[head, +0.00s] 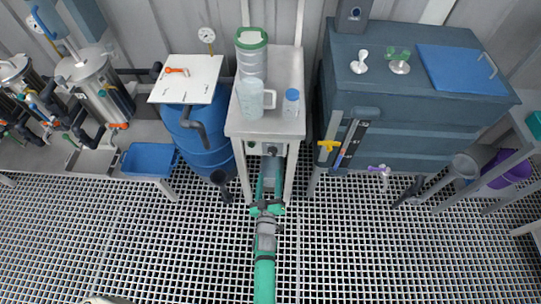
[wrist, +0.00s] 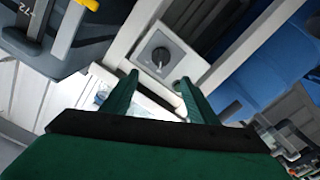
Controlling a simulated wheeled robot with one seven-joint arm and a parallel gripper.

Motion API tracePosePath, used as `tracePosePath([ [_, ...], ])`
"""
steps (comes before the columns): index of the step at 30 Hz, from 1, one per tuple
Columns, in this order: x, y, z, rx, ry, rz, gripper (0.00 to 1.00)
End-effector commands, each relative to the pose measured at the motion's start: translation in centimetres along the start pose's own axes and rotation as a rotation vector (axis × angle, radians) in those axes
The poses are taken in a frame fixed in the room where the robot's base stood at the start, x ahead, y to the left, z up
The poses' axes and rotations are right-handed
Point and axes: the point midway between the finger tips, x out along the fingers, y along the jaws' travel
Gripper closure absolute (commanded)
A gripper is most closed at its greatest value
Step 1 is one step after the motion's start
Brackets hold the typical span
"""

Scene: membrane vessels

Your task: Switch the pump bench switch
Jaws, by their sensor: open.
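The pump bench switch is a dark round dial with a small pointer knob (wrist: 160,58) on a square grey plate in the wrist view. In the head view it is a small dark spot (head: 271,151) on the front of the narrow pale bench (head: 285,125), below its top. My gripper (wrist: 157,88) shows two green fingers spread apart with nothing between them. The knob lies just beyond the fingertips, apart from them in the picture. In the head view my green arm reaches up to the bench front, and the gripper (head: 270,168) is below the bench top.
A clear jug (head: 256,98), a green-lidded canister (head: 251,55) and a blue-capped bottle (head: 291,103) stand on the bench. A blue barrel (head: 202,135) stands close on the left; a dark blue tank (head: 410,110) with a yellow handle (head: 328,145) stands right. The grated floor in front is clear.

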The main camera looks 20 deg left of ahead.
Motion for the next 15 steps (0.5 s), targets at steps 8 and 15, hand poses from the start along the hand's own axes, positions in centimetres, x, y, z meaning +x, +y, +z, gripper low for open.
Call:
tracePosePath([
  [8, 3.0, -0.2, -0.2, -0.002, 0.004, -0.002, 0.46],
  [15, 7.1, -0.2, -0.2, -0.003, 0.004, -0.002, 0.46],
])
